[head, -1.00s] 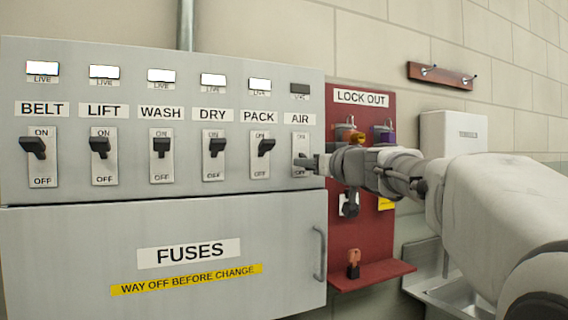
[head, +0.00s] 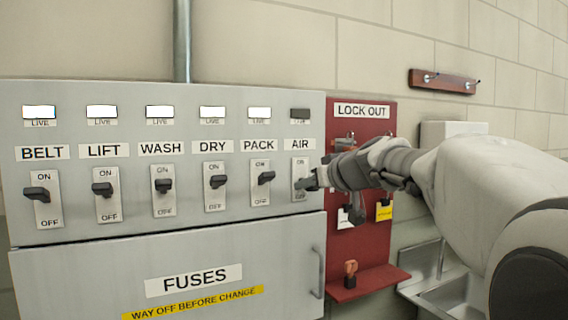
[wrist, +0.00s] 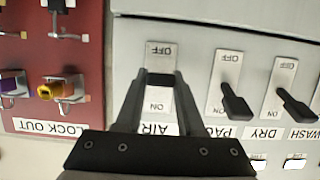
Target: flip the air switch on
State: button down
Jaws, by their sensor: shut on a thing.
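The AIR switch is the rightmost switch on the grey panel, with a pale plate (head: 299,168) marked ON at the top and OFF at the bottom. Its dark lever shows in the wrist view (wrist: 160,79), where the picture is upside down. My gripper (wrist: 161,82) is shut on this lever, one finger on each side. The lever lies between the OFF and ON words; its exact tilt is hidden by the fingers. In the head view my gripper (head: 308,183) reaches the plate from the right. The lamp (head: 300,114) above AIR is dark.
The PACK switch (head: 264,178) is close on the left, with DRY, WASH, LIFT and BELT beyond; their lamps are lit. A red LOCK OUT board (head: 350,262) with padlocks hangs on the right, behind my arm. The FUSES door (head: 190,255) below is closed.

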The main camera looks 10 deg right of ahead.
jog(key=shift+w+r+g+h+p, duration=0.2)
jog(key=shift+r+g+p, duration=0.45)
jog(key=shift+p, duration=2)
jog(key=shift+s+r+g+h+p, duration=0.1)
jog(key=shift+r+g+h+p, duration=0.2)
jog(key=shift+g+p, duration=1.5)
jog(key=shift+w+r+t+h+p, duration=0.1)
jog(key=shift+r+h+p, duration=0.25)
jog(key=shift+p, duration=3.15)
jog(key=p, duration=0.1)
jog(key=g+p, duration=0.1)
jog(key=p, duration=0.1)
jog(key=shift+w+r+g+p, duration=0.1)
jog(key=shift+r+g+p, duration=0.1)
jog(key=shift+g+p, duration=0.1)
jog(key=shift+a+p, duration=0.1)
jog(key=shift+p, duration=0.35)
jog(key=shift+w+f+g+h+p, duration=0.15)
jog(key=shift+g+h+p, duration=0.3)
jog(key=shift+p, duration=0.7)
jog(key=c, duration=0.5)
grip_release()
jog(key=b+v, duration=0.2)
jog(key=v, duration=1.5)
jog(key=shift+r, duration=0.25)
